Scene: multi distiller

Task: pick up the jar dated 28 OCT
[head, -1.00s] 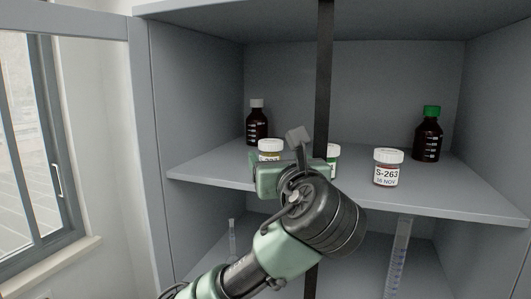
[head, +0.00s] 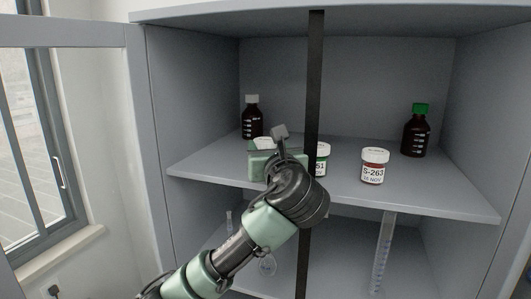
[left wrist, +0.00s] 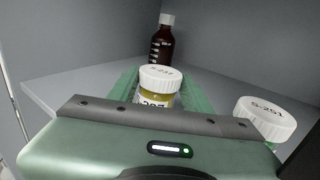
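A white-lidded jar with yellowish contents (left wrist: 157,87) stands upright on the middle shelf; its lid shows behind my gripper in the head view (head: 263,142). Its label is partly hidden and no date is readable. My left gripper (head: 264,160) reaches over the shelf at this jar. In the left wrist view its green fingers (left wrist: 158,92) are spread, one on each side of the jar. Jar S-251 (head: 321,160) is just to the right, partly behind the black post; its lid also shows in the left wrist view (left wrist: 265,118). Jar S-263 (head: 375,167) reads 16 NOV. My right gripper is out of view.
A brown bottle with a white cap (head: 252,118) stands behind the left jar. A green-capped brown bottle (head: 416,132) stands at the right. The black vertical post (head: 315,80) is close to my left gripper. Glassware, including a graduated cylinder (head: 383,255), is below the shelf.

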